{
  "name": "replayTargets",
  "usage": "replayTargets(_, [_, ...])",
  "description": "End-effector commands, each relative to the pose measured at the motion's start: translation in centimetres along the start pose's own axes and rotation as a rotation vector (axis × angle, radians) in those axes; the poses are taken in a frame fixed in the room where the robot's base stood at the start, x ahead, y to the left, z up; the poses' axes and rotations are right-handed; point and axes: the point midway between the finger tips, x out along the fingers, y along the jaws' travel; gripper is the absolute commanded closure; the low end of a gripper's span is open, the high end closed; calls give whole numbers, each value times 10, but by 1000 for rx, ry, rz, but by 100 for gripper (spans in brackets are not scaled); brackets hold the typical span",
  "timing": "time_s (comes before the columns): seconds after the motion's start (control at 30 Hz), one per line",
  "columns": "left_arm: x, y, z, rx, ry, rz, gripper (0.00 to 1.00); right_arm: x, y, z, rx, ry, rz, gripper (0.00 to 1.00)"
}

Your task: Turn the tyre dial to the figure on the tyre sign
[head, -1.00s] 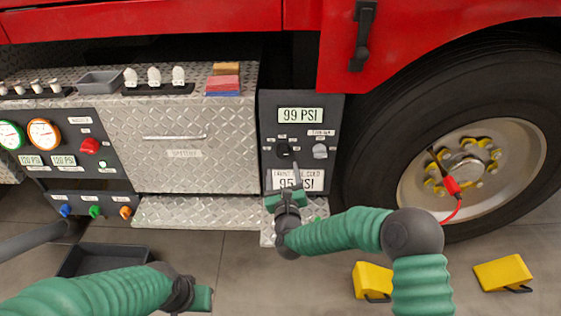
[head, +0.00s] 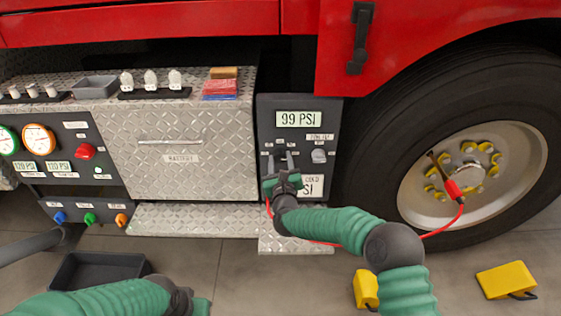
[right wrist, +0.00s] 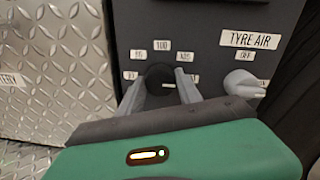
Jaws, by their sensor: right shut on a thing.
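The tyre panel (head: 330,130) stands left of the wheel, with a lit display (head: 298,119) reading 99 PSI. My right gripper (head: 279,162) is at the panel, its two fingers on either side of the black tyre dial (right wrist: 160,76), closed on it. The tyre sign (head: 313,188) below is mostly covered by my gripper; only "PSI" and part of "COLD" show. My left gripper (head: 196,304) is low at the bottom edge, its fingers unclear.
A grey TYRE AIR switch (head: 319,156) is right of the dial. A red hose runs behind my right arm to the wheel (head: 470,175). Yellow chocks (head: 506,280) and a dark tray (head: 95,272) lie on the floor. A diamond-plate drawer (head: 180,150) is left of the panel.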

Motion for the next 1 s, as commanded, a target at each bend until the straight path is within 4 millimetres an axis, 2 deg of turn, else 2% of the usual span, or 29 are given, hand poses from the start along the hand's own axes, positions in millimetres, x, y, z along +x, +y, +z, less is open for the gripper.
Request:
replayTargets(0.03, [0, 0, 0, 0, 0, 0, 64, 0, 0, -1, 0, 2, 1, 82])
replayTargets(0.17, [0, 0, 0, 0, 0, 0, 64, 0, 0, -1, 0, 2, 1, 99])
replayTargets(0.2, [0, 0, 0, 0, 0, 0, 64, 0, 0, -1, 0, 2, 1, 99])
replayTargets(0.57, [-2, 0, -1, 0, 0, 0, 64, 0, 1, -1, -70, 8, 4, 99])
replayTargets(1.0, [-14, 0, -3, 0, 0, 0, 64, -1, 4, 0, -417, 32, 14, 99])
